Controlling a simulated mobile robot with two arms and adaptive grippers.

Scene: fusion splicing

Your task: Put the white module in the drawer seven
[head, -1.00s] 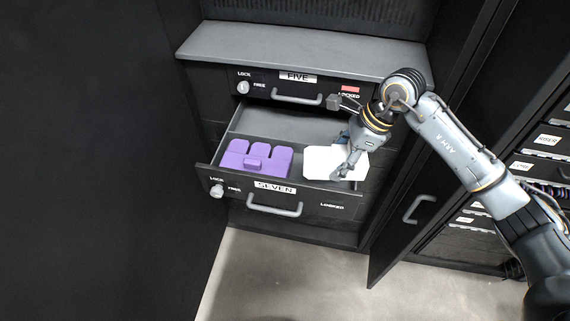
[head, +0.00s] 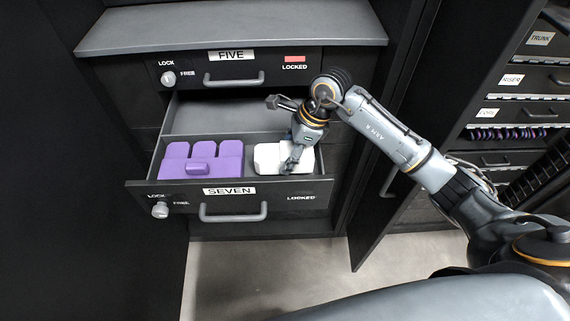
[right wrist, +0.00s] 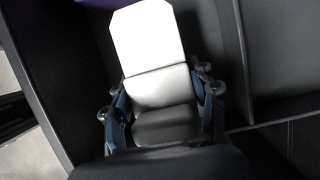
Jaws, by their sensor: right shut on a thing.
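The white module (head: 270,157) is in the right part of the open drawer seven (head: 232,192), beside a purple module (head: 201,160). My right gripper (head: 291,163) reaches down into the drawer and is shut on the white module. In the right wrist view the white module (right wrist: 150,45) extends out from between the fingers of my right gripper (right wrist: 163,105). Whether the module rests on the drawer floor cannot be told. My left gripper is in neither view.
Drawer five (head: 235,67) above is closed and has a red LOCKED tag. A grey shelf top (head: 230,28) lies above it. A dark cabinet door (head: 385,195) stands open on the right, with labelled drawers (head: 520,80) beyond. The drawer's rear section is empty.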

